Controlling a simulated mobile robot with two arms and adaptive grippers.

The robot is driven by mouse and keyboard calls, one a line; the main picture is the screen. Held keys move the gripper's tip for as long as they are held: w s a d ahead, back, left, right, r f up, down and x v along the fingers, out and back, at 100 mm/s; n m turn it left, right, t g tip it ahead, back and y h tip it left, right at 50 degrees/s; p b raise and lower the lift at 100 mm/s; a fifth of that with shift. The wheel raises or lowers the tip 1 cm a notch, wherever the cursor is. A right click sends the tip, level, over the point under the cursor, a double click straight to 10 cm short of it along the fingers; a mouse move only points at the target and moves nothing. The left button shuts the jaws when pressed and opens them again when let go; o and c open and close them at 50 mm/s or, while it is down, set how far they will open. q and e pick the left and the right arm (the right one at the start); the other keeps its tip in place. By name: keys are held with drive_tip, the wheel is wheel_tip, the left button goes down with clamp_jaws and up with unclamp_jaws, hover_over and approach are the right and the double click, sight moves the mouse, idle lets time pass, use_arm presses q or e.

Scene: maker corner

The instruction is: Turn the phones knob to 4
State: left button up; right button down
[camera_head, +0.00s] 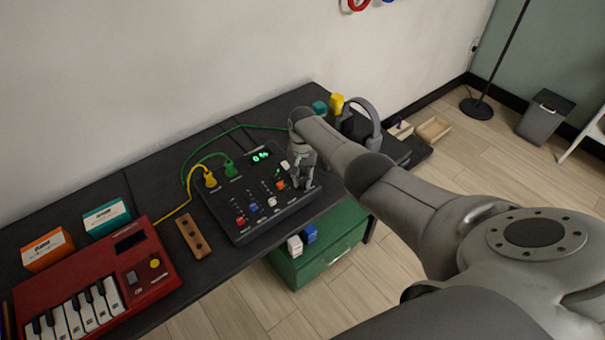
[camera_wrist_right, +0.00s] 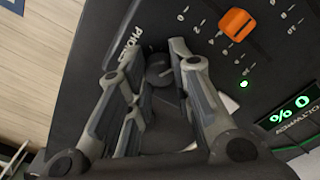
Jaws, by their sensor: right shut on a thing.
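The dark mixer (camera_head: 250,224) lies on the black table, with coloured fader caps and a green display (camera_head: 260,157) reading 0 %. The display also shows in the right wrist view (camera_wrist_right: 294,110). The grey phones knob (camera_wrist_right: 160,70) is next to the white PHONES lettering (camera_wrist_right: 124,44). My right gripper (camera_head: 302,178) is over the right end of the mixer. In the right wrist view its two fingers (camera_wrist_right: 160,55) are shut around the phones knob. The knob's pointer and its setting are hard to read behind the fingers. My left gripper is not in view.
An orange fader cap (camera_wrist_right: 237,24) with a printed scale is close to the right gripper. Green and yellow cables (camera_head: 184,172) plug into the mixer's back left. A red keyboard (camera_head: 152,283) is at left; headphones (camera_head: 374,122) stand at right. A green cabinet (camera_head: 322,262) is below.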

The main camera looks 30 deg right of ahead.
sight(303, 178)
drive_tip(key=m, duration=0.3)
drive_tip(key=shift+r+m+p, duration=0.1)
drive_tip(key=shift+m+p, duration=0.2)
drive_tip(key=shift+p, duration=0.1)
drive_tip(key=shift+m, duration=1.9)
drive_tip(key=c, duration=1.2)
unclamp_jaws()
drive_tip(key=shift+c, duration=0.2)
drive_tip(key=shift+r, duration=0.1)
wheel_tip(303, 178, up, 12)
